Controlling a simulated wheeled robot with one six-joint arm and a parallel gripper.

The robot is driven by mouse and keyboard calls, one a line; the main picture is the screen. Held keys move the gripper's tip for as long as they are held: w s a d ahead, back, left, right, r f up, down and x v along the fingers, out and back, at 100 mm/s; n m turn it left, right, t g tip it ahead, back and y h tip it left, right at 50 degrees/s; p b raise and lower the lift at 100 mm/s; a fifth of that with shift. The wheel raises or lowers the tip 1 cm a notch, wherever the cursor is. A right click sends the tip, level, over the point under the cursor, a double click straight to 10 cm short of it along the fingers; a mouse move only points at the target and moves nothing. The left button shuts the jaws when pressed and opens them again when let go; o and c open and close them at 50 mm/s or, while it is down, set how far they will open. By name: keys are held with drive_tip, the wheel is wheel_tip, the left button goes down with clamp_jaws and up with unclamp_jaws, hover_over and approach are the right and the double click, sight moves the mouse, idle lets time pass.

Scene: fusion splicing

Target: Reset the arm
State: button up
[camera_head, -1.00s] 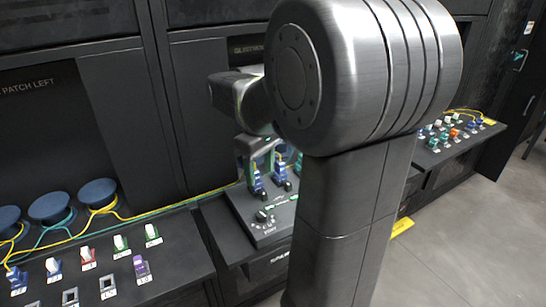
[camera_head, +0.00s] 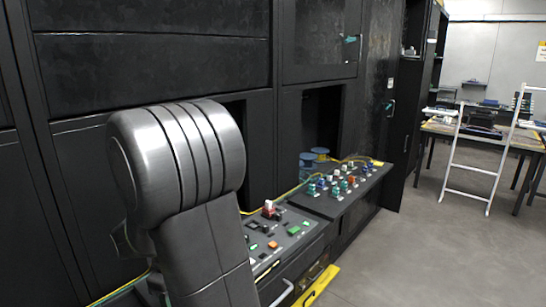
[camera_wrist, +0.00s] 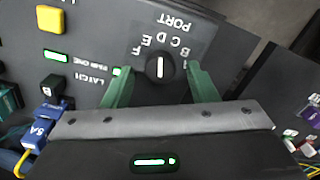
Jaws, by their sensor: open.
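A black round selector knob (camera_wrist: 160,67) with a white mark sits on the panel between and beyond the fingertips. I cannot tell whether the fingers touch the panel. In the head view my large grey arm joint fills the lower left and hides the gripper.
In the wrist view a blue connector (camera_wrist: 44,122) with a yellow cable and a yellow button (camera_wrist: 50,19) lie left of the fingers. In the head view a console (camera_head: 296,232) and a farther connector shelf (camera_head: 345,190) stand right of my arm. The floor (camera_head: 430,250) is clear; a white ladder (camera_head: 477,160) stands beyond.

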drive_tip(key=shift+f, duration=0.55)
drive_tip(key=shift+r, duration=0.2)
